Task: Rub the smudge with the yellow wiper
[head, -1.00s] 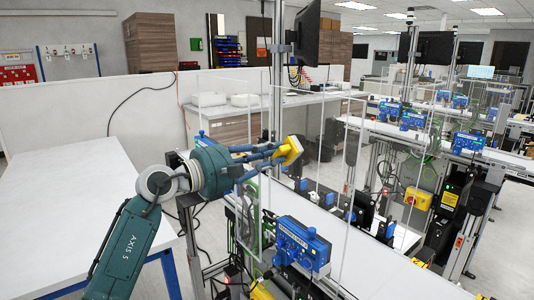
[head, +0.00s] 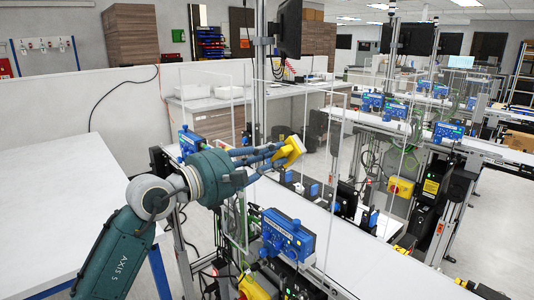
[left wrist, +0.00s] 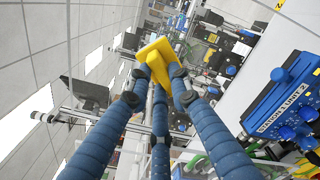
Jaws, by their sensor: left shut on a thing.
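The yellow wiper (head: 292,149) is held in the fingers of my left gripper (head: 277,156), which is shut on it. In the left wrist view the wiper (left wrist: 155,62) sits between the blue fingertips, its flat pad facing away from the palm. In the head view it is held up in front of the clear panels (head: 338,190) of the nearest conveyor station. I cannot tell whether it touches a panel. I cannot make out the smudge in either view. My right gripper is not in view.
A blue control box (head: 287,236) stands on the near conveyor (head: 335,248), below and right of the gripper. A white table (head: 60,215) lies to the left. A metal post with a monitor (head: 289,28) rises behind.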

